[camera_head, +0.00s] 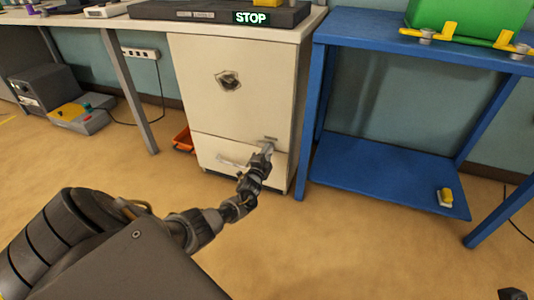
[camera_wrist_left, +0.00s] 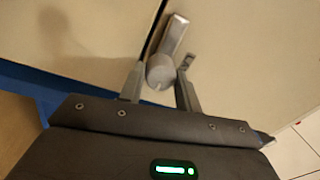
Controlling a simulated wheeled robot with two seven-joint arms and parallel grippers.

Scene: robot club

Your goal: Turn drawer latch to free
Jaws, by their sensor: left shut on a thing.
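The drawer (camera_head: 215,154) is the bottom front of a cream cabinet, with a pale bar handle (camera_head: 234,161), and looks closed. The small grey latch (camera_head: 270,140) is at the drawer's upper right. In the left wrist view the latch (camera_wrist_left: 173,36) has a round end and a flat lever lying close beside a dark seam. My left gripper (camera_head: 266,151) reaches the latch. Its fingers (camera_wrist_left: 160,82) stand on both sides of the round end and are shut on it. A dark piece at the bottom right edge may be my right gripper (camera_head: 512,294); its jaws cannot be made out.
A blue shelf table (camera_head: 390,175) stands close to the cabinet's right side, with a small yellow item (camera_head: 446,196) on its lower shelf. The floor in front is clear.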

